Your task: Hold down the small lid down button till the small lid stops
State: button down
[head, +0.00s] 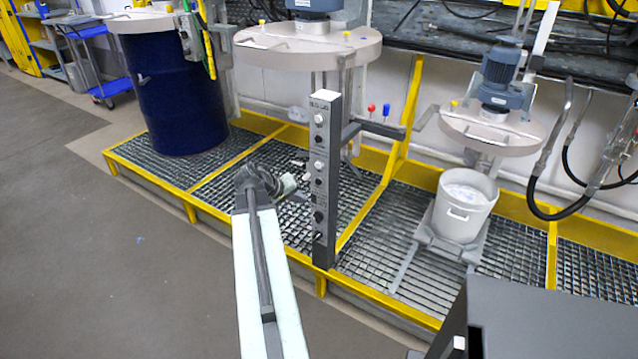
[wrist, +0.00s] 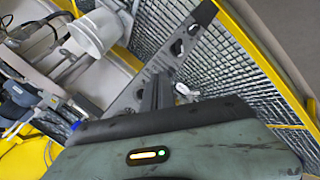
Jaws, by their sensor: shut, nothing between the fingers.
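The grey control panel (head: 325,215) is a narrow upright post with several white and black knobs or buttons down its face. Its labels are too small to read, so I cannot tell which button is the small lid down button. My gripper (head: 299,180) is shut and empty, close to the panel's left side at about mid height. In the wrist view my fingers (wrist: 157,92) point at the panel (wrist: 128,98); contact cannot be told. The small lid (head: 490,130), a pale disc under a blue-grey motor, hangs above a white pot (head: 463,207), apart from its rim.
A larger lid (head: 306,40) stands behind the panel, and a dark blue drum (head: 178,88) is at the left. Yellow-edged grating (head: 395,230) runs under the machines. Hoses (head: 585,200) hang at the right. The grey floor (head: 110,260) at the left is clear.

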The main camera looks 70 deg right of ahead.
aim_at(319, 182)
jog(key=s+d, duration=0.1)
jog(key=d, duration=0.5)
jog(key=shift+s, duration=0.3)
jog(key=shift+d, duration=0.15)
dwell(1.5)
jog(key=shift+d, duration=0.35)
